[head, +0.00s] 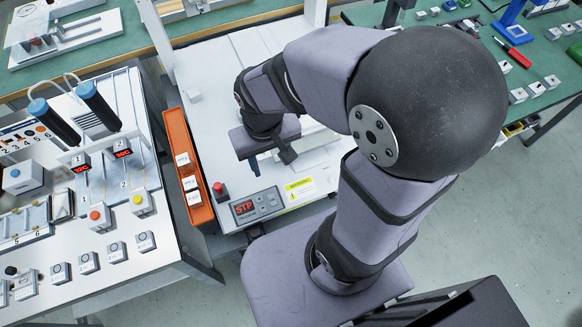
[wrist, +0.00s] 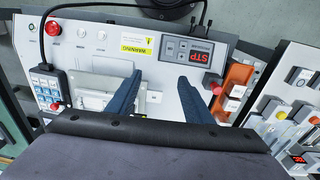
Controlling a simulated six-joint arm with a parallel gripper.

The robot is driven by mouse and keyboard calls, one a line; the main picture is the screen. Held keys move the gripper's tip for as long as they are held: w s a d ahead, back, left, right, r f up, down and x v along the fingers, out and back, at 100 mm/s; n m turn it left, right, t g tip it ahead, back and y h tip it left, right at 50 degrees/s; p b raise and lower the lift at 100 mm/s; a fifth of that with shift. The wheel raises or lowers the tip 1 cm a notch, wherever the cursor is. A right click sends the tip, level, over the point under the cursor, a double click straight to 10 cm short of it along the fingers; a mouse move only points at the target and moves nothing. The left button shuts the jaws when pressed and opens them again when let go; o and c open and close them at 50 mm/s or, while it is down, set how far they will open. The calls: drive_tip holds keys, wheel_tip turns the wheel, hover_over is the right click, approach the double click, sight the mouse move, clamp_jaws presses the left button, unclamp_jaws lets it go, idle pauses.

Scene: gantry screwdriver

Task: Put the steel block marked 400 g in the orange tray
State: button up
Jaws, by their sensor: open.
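The orange tray (head: 174,128) is long and narrow and lies along the left edge of the white machine bed. It also shows right of my fingers in the wrist view (wrist: 241,74). Several pale pieces with white labels (head: 190,183) sit in it; their print is too small to read. I cannot pick out the steel block marked 400 g. My gripper (head: 256,166) is over the bed, right of the tray. In the wrist view its two blue fingers (wrist: 158,80) are spread apart with nothing between them. My arm hides much of the bed.
A control box with an STP display (head: 256,206) and a red button (head: 219,189) stand at the bed's front. A small pale block (head: 194,95) lies near its left side. A bench with buttons and blue-capped cylinders (head: 87,89) is at left. A green bench (head: 545,62) is at right.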

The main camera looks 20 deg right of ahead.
drive_tip(key=shift+g, duration=0.3)
drive_tip(key=s+d, duration=0.3)
drive_tip(key=shift+s+d+f, duration=0.35)
drive_tip(key=shift+d+f, duration=0.05)
